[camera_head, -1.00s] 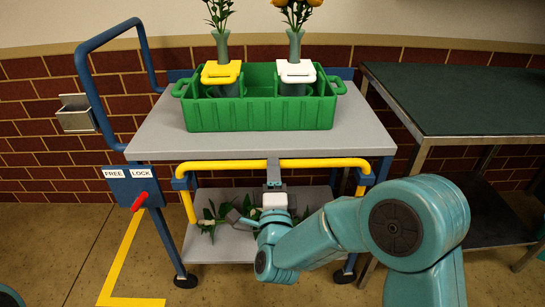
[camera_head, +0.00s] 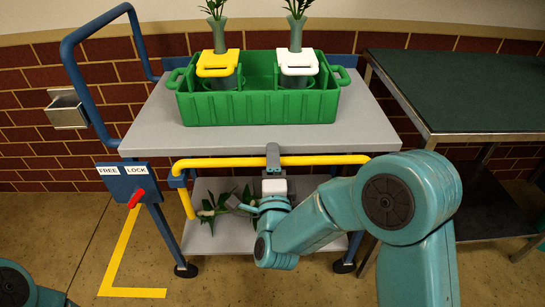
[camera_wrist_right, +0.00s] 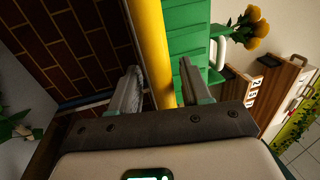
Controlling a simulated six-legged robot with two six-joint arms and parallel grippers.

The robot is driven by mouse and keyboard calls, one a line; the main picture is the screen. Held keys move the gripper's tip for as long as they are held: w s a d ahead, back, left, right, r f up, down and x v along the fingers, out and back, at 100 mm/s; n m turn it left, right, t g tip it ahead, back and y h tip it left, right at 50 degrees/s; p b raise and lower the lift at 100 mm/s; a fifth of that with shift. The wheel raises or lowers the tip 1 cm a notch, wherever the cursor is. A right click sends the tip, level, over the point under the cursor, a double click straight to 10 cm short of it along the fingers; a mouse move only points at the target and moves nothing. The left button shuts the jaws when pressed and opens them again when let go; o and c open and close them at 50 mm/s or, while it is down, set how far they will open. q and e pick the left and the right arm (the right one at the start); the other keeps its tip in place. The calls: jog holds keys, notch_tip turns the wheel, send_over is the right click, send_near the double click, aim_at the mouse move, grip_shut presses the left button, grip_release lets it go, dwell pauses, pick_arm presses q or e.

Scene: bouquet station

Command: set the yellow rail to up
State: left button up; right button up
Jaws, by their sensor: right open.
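The yellow rail (camera_head: 215,162) runs level along the front of the cart, just below the grey top (camera_head: 160,140). Its left end bends at a blue bracket, and a yellow piece slants down below it. My arm hides its right end. My right gripper (camera_head: 273,156) is at the middle of the rail. In the right wrist view the rail (camera_wrist_right: 150,45) passes between the two spread fingers (camera_wrist_right: 160,88), which stand on either side of it. I cannot tell whether they touch it. My left gripper is out of view.
A green crate (camera_head: 255,108) on the cart holds vases in a yellow holder (camera_head: 217,64) and a white holder (camera_head: 298,62). A red lever (camera_head: 136,198) is on a blue FREE/LOCK plate at left. Leafy stems (camera_head: 215,208) lie on the lower shelf. A dark table (camera_head: 460,95) stands right.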

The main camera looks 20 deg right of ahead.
jog(key=shift+s+r, duration=0.1)
jog(key=shift+s, duration=0.05)
grip_shut()
notch_tip(320, 180, up, 14)
jog(key=p, duration=0.3)
grip_release()
jog(key=shift+f, duration=0.25)
